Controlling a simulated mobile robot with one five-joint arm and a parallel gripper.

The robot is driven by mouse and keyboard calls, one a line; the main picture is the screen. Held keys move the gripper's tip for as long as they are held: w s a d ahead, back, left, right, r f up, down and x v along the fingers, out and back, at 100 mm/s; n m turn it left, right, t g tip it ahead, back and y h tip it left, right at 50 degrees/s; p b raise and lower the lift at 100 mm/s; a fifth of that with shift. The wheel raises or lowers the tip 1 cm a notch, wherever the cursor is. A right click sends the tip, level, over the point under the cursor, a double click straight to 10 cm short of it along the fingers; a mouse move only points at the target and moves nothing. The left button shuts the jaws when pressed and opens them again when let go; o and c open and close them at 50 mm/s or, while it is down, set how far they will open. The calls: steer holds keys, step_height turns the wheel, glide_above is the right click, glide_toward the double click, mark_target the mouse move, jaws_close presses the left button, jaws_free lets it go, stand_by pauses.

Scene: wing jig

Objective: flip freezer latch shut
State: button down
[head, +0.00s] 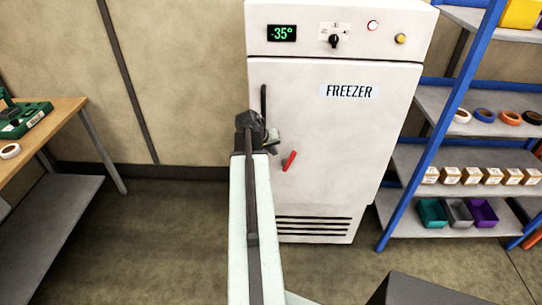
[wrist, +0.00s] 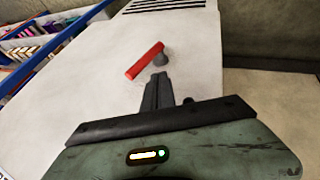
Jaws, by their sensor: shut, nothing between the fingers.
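The white freezer (head: 330,120) stands against the wall with its door closed against the body. A red latch lever (head: 289,161) sits low on the left part of the door, tilted with its upper end to the right. My gripper (head: 268,138) is in front of the door's left edge, up and left of the latch. In the wrist view my gripper (wrist: 158,80) is shut and empty, its tips close to the latch; I cannot tell whether they touch it.
A black vertical handle (head: 263,104) is on the door's left side above the latch. A blue-framed shelf (head: 430,155) with tape rolls, boxes and bins stands right of the freezer. A wooden table (head: 62,112) stands at the left. Floor between table and freezer is clear.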

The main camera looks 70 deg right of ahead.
mark_target(289, 159)
steer(key=s+d+f+b, duration=0.2)
steer(key=s+d+f, duration=0.1)
steer(key=f, duration=0.1)
steer(key=shift+s+d, duration=0.3)
steer(key=shift+s, duration=0.05)
